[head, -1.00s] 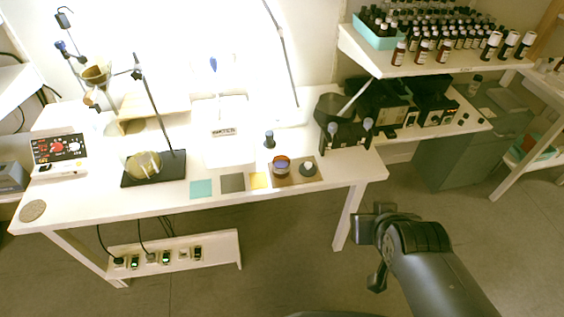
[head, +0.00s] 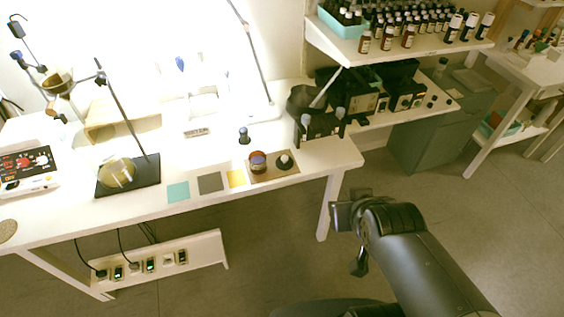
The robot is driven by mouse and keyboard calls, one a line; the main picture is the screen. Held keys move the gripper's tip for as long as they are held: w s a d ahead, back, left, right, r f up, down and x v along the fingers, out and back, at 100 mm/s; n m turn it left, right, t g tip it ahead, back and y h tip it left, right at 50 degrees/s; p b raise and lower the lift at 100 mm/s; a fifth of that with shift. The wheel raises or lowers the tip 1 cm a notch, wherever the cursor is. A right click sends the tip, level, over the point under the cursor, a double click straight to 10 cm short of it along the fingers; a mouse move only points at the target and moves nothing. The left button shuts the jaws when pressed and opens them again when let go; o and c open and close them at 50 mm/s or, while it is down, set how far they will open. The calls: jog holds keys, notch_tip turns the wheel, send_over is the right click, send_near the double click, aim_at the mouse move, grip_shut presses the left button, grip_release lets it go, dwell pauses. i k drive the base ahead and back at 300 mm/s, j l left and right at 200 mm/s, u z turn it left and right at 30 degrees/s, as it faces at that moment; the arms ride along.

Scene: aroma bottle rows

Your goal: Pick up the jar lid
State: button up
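The jar lid looks to be the small dark disc with a pale knob (head: 285,161), lying on a brown mat (head: 293,174) near the table's front right edge. A dark jar with a bluish top (head: 258,163) stands just left of it on the same mat. My arm reaches up from the lower right, over the floor in front of the table. My gripper (head: 360,262) seems to be the small dark part hanging below the arm's end. It is apart from the lid, to its lower right in the picture. Its fingers do not show clearly.
The white table (head: 215,208) also holds coloured squares, a black stand (head: 128,176) with glassware, and a dark device (head: 320,124) behind the lid. A shelf (head: 400,50) with several bottles overhangs the right side. The floor right of the table is open.

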aim_at(284, 162)
jog(key=i, duration=0.85)
